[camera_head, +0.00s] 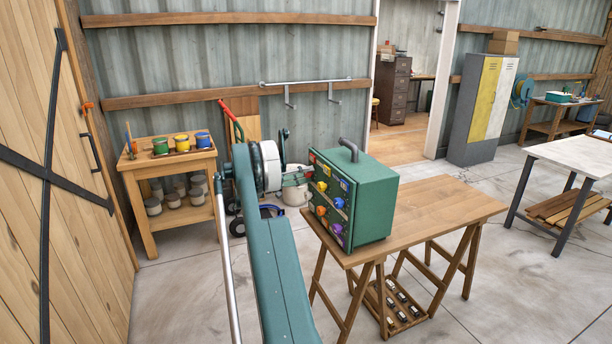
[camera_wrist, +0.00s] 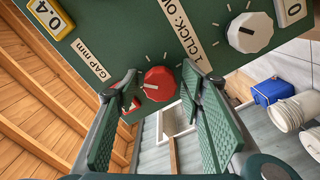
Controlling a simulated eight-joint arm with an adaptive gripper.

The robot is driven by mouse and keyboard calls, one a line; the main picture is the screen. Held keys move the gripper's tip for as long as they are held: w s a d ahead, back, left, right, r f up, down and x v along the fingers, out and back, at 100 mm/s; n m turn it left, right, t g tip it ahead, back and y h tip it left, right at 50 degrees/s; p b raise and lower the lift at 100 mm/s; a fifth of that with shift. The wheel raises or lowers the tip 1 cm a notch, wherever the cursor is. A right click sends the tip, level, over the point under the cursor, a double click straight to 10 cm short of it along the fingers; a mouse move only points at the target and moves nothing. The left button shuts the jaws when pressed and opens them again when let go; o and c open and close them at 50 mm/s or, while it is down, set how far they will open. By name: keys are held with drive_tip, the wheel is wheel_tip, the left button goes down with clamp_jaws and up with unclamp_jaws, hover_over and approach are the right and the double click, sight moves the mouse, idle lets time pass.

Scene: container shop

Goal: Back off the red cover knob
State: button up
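The red knob (camera_wrist: 158,83) sits on a green panel (camera_wrist: 120,32) in the wrist view, with a pale pointer line on its face. My gripper (camera_wrist: 160,94) is open, with one ribbed green finger on each side of the knob. Gaps show between the knob and the fingers, so I see no grip on it. In the head view, my gripper (camera_head: 296,176) is at the far left side of the green box (camera_head: 371,203). I cannot make out the red knob there.
A white knob (camera_wrist: 250,32) and labels sit beside the red knob. The box stands on a wooden trestle table (camera_head: 440,212), with bare tabletop to its right. Several coloured knobs cover its left face. A bench with paint pots (camera_head: 170,160) stands at the back left.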

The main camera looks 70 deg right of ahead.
drive_tip(key=shift+w+a, duration=0.1)
idle(0.3)
drive_tip(key=v, duration=1.1)
drive_tip(key=shift+w+a, duration=0.25)
drive_tip(key=shift+w+a+r, duration=0.1)
drive_tip(key=shift+r, duration=0.05)
idle(0.4)
